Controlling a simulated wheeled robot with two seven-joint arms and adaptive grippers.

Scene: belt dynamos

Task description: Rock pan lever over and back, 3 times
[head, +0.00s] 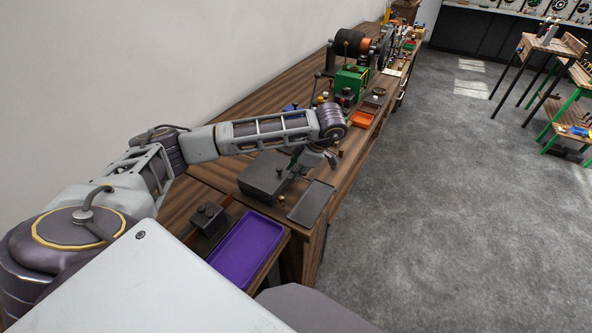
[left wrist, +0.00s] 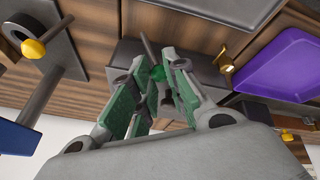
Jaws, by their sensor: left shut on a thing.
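The rod stands in front of a dark grey box (left wrist: 128,58). A dark grey block (head: 264,176) lies below the forearm. The lever cannot be made out in the head view. My right gripper is not in view.
A purple tray (head: 246,243) and a small dark box (head: 208,219) lie at the near end of the wooden bench. A flat grey tray (head: 311,202) is at the bench's front edge. Green and black machines (head: 349,84) stand farther along. Open floor lies to the right.

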